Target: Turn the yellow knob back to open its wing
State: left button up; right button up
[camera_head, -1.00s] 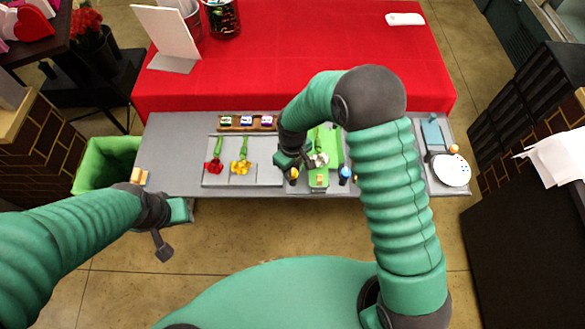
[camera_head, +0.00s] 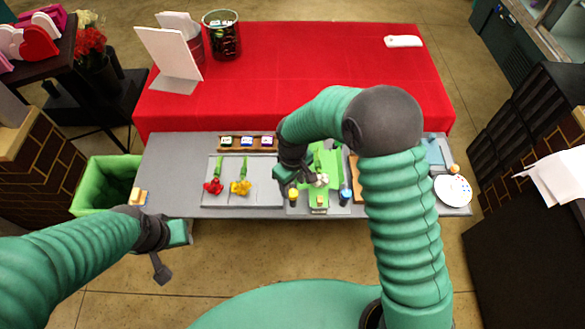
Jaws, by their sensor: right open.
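The yellow knob (camera_head: 293,195) stands at the front of the grey table, left of the blue knob (camera_head: 345,196). Between and behind them is a green sheet (camera_head: 326,163) with a white flower (camera_head: 321,180) on it. My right gripper (camera_head: 300,174) is open, just behind and above the yellow knob. It looks apart from the knob, and my own wrist hides part of the area. The wing of the yellow knob cannot be made out clearly. My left gripper (camera_head: 171,252) hangs in front of the table's left end, away from the knobs; its jaw state is unclear.
A red flower (camera_head: 213,186) and a yellow flower (camera_head: 241,187) lie on a grey tray (camera_head: 264,190) to the left. A rack of small pots (camera_head: 247,143) stands behind. A white plate (camera_head: 452,189) is at the right. A green bin (camera_head: 103,186) stands left of the table.

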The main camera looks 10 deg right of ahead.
aim_at(293, 192)
notch_tip(293, 192, up, 13)
jog(key=b, duration=0.1)
dwell(0.3)
jog(key=s+d+f+m+t, duration=0.1)
jog(key=s+d+f+m, duration=0.2)
jog(key=s, duration=0.3)
jog(key=s+d+f+m+t+b, duration=0.1)
jog(key=s+d+f+m, duration=0.1)
jog(key=s+d, duration=0.3)
jog(key=shift+s+d+f+m+t, duration=0.2)
jog(key=shift+s+f+m+t, duration=0.15)
jog(key=shift+s+m, duration=0.6)
jog(key=shift+s+n, duration=0.25)
jog(key=shift+s, duration=0.15)
